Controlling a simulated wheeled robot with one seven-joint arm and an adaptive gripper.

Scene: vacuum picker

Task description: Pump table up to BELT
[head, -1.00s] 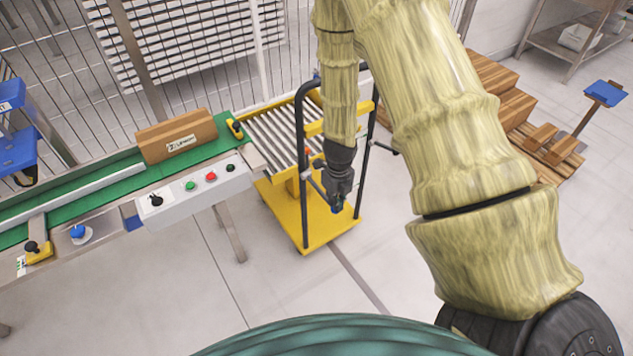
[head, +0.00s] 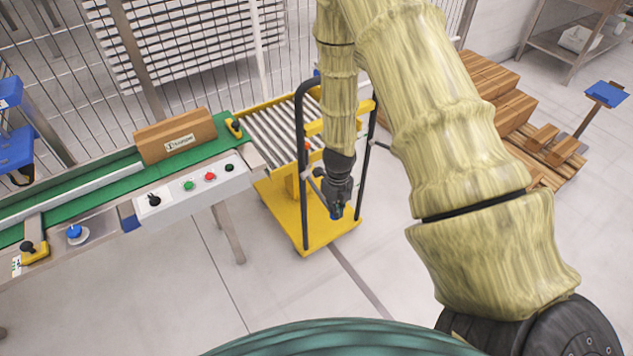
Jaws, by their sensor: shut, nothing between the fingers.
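The yellow lift table (head: 317,236) stands at the end of the conveyor. Its roller top (head: 272,130) shows behind its black handle frame (head: 303,180), close to the belt's end and seemingly near its height. The green belt (head: 105,190) runs in from the left and carries a brown carton (head: 176,137) with a white label. My gripper (head: 336,214) is shut and empty, pointing down in front of the table, over its yellow base in the picture. My arm hides part of the table's right side. Whether the gripper touches any part of the table, I cannot tell.
A control box (head: 195,187) with green, red and black buttons sits on the conveyor's front side. Wire fencing (head: 200,50) stands behind. Brown cartons (head: 515,110) are stacked at the right near a blue-topped stand (head: 606,94). The floor in front is clear.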

